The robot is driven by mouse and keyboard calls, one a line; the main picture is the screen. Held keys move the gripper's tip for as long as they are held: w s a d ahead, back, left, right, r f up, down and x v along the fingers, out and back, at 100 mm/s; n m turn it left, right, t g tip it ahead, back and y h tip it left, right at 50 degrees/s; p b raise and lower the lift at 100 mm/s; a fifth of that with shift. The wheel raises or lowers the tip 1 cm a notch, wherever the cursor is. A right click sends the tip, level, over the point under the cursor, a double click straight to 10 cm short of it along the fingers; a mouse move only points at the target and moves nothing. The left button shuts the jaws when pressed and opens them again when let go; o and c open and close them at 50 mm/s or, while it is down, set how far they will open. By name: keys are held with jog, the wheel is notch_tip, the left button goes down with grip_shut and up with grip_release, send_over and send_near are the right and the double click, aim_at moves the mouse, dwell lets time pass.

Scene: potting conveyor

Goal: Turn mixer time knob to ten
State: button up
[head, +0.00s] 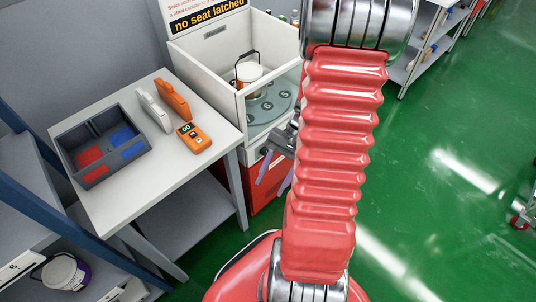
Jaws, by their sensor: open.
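A white open-topped cabinet (208,67), which looks like the mixer, stands at the back centre. Inside it is a round grey-green turntable (284,96) with numbered seats, 5 and 6 readable. A white bucket (250,72) with a dark handle stands in it. My gripper (274,178) is in front of the cabinet's lower front, by the red base, its two purple fingers apart and empty. My red arm covers the cabinet's right side. I cannot make out the time knob or its setting; the gripper and arm hide part of the front panel.
A light table (190,165) at left holds a dark tray (72,160) with red and blue sections, an orange handheld device (194,138) and upright white and orange items. A sign (210,18) reads "no seat latched". Open green floor (450,150) lies at right.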

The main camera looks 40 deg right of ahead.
aim_at(265, 151)
jog(key=w+d+f+m+t+y, duration=0.1)
jog(key=d+f+m+t+y, duration=0.15)
jog(key=f+m+t, duration=0.45)
jog(key=w+d+f+m+t+y, duration=0.1)
jog(key=d+f+m+t, duration=0.2)
jog(key=f+m+t, duration=0.5)
jog(key=w+d+f+m+t+h, duration=0.2)
jog(key=d+f+h, duration=0.4)
jog(key=d+h, duration=0.3)
jog(key=d+m+t, duration=0.1)
jog(key=d+m, duration=0.1)
jog(key=d, duration=0.1)
jog(key=shift+m, duration=0.3)
jog(key=shift+w+a+f, duration=0.1)
jog(key=w+a, duration=0.1)
jog(key=w, duration=1.2)
jog(key=shift+w, duration=0.3)
jog(key=shift+a, duration=0.1)
